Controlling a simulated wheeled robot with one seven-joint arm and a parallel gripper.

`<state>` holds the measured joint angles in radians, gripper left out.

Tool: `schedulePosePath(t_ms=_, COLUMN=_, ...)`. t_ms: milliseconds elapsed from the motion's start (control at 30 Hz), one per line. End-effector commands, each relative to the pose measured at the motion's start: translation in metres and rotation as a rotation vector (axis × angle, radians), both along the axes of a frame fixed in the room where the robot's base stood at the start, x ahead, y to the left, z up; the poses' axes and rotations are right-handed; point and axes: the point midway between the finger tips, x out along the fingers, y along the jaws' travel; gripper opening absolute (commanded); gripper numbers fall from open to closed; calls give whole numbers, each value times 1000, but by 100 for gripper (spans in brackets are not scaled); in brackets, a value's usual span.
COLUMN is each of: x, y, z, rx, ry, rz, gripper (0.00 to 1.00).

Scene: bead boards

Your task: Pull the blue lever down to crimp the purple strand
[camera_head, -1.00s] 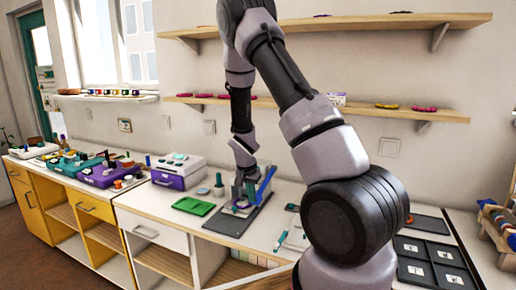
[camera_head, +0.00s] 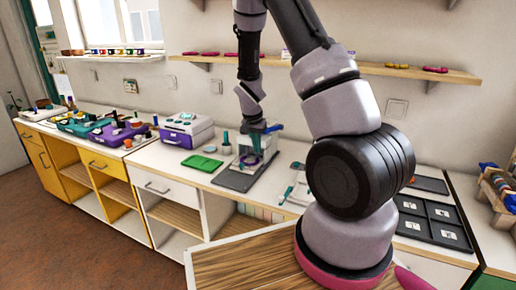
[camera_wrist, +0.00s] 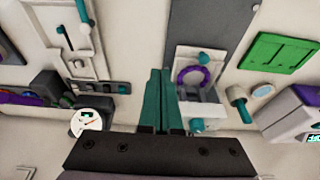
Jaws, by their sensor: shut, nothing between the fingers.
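The purple strand (camera_head: 249,159) is a ring in the pale crimping press on the dark grey mat (camera_head: 232,181). It also shows as a purple ring in the wrist view (camera_wrist: 207,74). My gripper (camera_head: 262,128) is above the press, with its teal fingers shut and empty. In the wrist view the fingers (camera_wrist: 159,72) stand together, just left of the ring in the picture. I cannot clearly make out the blue lever now; the fingers or wrist may hide it. Whether the strand is crimped cannot be seen.
A green tray (camera_head: 202,163) lies left of the mat, and a purple-and-white case (camera_head: 187,130) stands behind it. A dark compartment tray (camera_head: 435,222) is at the right. Shelves hang on the wall behind my arm.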

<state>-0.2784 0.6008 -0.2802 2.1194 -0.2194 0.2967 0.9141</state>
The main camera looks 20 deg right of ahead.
Motion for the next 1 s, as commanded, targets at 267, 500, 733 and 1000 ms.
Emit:
schedulePosePath(t_ms=267, x=-35, y=37, z=31, rx=-1, ry=-5, rz=4, gripper=0)
schedulePosePath(t_ms=500, x=-54, y=56, z=47, rx=-1, ry=-5, rz=2, gripper=0)
schedulePosePath(t_ms=733, x=-59, y=60, z=51, rx=-2, ry=-5, rz=-1, gripper=0)
schedulePosePath(t_ms=1000, x=-59, y=60, z=51, rx=-2, ry=-5, rz=-1, gripper=0)
